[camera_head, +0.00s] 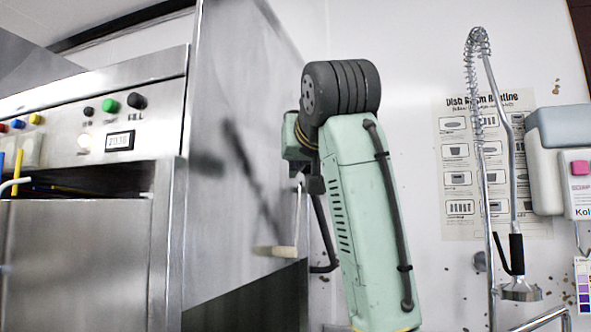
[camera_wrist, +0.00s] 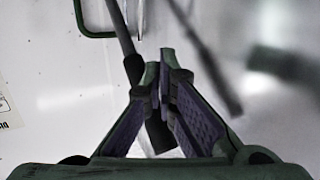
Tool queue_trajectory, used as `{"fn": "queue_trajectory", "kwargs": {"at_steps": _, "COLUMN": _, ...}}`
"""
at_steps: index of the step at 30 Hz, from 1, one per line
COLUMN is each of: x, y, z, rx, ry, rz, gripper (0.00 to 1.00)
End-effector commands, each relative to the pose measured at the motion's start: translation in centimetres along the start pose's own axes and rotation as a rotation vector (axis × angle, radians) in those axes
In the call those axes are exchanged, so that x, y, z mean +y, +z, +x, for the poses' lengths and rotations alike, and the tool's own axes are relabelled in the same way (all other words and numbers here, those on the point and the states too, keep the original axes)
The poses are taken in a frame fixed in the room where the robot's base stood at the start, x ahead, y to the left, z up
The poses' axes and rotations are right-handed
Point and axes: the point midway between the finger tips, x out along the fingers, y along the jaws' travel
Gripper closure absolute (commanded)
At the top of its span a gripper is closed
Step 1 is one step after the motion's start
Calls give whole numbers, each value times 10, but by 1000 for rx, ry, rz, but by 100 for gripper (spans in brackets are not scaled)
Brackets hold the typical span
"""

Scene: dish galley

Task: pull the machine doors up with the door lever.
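The machine (camera_head: 165,110) stands on the left in the head view, with a tall bare metal side panel (camera_head: 225,85) facing my arm. A thin upright rod (camera_head: 298,215) with a pale handle (camera_head: 275,251) shows beside that panel, left of my arm; I cannot tell whether it is the door lever. In the wrist view a dark bar with a black end (camera_wrist: 158,136) runs behind the left fingertip and shows between my fingers. My gripper (camera_wrist: 160,75) has its tips close together there; whether they grip the bar is unclear. In the head view my arm mostly hides the gripper.
The machine front has buttons, knobs and a small display (camera_head: 120,141). A spray hose (camera_head: 517,250), a poster (camera_head: 460,165) and a pale wall unit (camera_head: 560,160) are on the right. Dark streaks on the side panel look like reflections. A green loop (camera_wrist: 95,33) shows in the wrist view.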

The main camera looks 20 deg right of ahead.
Motion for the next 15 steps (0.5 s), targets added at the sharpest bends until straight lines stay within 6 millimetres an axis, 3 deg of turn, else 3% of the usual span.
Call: {"fn": "queue_trajectory", "kwargs": {"at_steps": 15, "x": 0, "y": 0, "z": -62, "rx": 3, "ry": 0, "rz": 0, "gripper": 100}}
